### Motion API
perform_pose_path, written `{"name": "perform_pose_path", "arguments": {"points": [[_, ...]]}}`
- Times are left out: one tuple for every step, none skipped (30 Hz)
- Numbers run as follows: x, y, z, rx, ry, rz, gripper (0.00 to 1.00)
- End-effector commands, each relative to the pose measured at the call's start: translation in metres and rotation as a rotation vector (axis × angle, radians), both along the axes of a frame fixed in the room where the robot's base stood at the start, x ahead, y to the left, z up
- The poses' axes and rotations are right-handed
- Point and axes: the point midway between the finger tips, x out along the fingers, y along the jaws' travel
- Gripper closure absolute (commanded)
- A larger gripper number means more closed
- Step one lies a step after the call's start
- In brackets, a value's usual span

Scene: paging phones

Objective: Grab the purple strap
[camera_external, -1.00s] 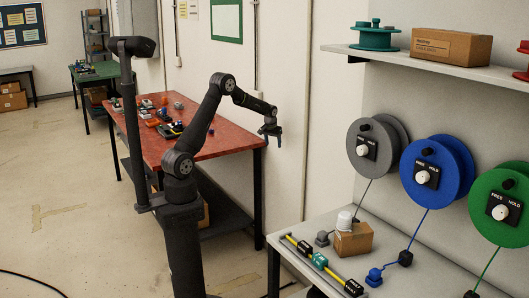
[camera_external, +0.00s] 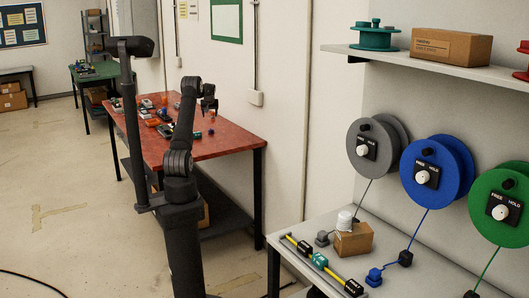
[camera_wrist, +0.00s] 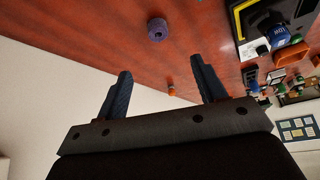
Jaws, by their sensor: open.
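A small purple roll (camera_wrist: 157,29), which looks like the rolled strap, lies on the red tabletop (camera_wrist: 115,40) in the wrist view. It sits just beyond my gripper (camera_wrist: 160,70), roughly in line with the gap between the fingers. The two dark blue fingers are apart with nothing held between them. In the external view my gripper (camera_external: 209,104) hangs above the red table's right part. A small dark item on that table (camera_external: 211,132) may be the roll, but it is too small to tell.
A small orange item (camera_wrist: 171,92) shows between the fingers in the wrist view. A black and yellow tray (camera_wrist: 243,25) and an orange container (camera_wrist: 291,54) are at the right. The grey bench (camera_external: 400,250) with a cardboard box (camera_external: 354,240) and coloured reels stands at the right.

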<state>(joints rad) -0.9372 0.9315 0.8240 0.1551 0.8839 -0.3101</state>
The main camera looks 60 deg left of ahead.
Motion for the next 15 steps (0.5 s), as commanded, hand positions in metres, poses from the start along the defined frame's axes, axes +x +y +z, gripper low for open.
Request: {"name": "perform_pose_path", "arguments": {"points": [[0.002,0.005,-0.011,-0.002,0.002,0.0,0.36],[0.003,0.008,-0.016,-0.002,0.001,0.0,0.36],[0.005,0.011,-0.023,-0.002,0.001,0.0,0.36],[0.006,0.014,-0.027,-0.002,0.001,0.0,0.36],[0.007,0.016,-0.032,-0.002,0.001,0.0,0.36],[0.008,0.019,-0.039,-0.002,0.001,0.0,0.36],[0.009,0.022,-0.043,-0.002,0.001,0.0,0.36],[0.01,0.024,-0.048,-0.002,0.002,0.0,0.36],[0.012,0.028,-0.054,-0.002,0.001,0.0,0.36],[0.013,0.03,-0.058,-0.002,0.001,0.0,0.36],[0.013,0.032,-0.063,-0.002,0.001,0.0,0.36],[0.015,0.035,-0.068,-0.001,0.0,0.0,0.36],[0.016,0.037,-0.071,-0.001,0.0,0.0,0.36],[0.016,0.039,-0.074,-0.001,0.0,0.0,0.36],[0.017,0.04,-0.077,0.0,0.0,0.0,0.36]]}}
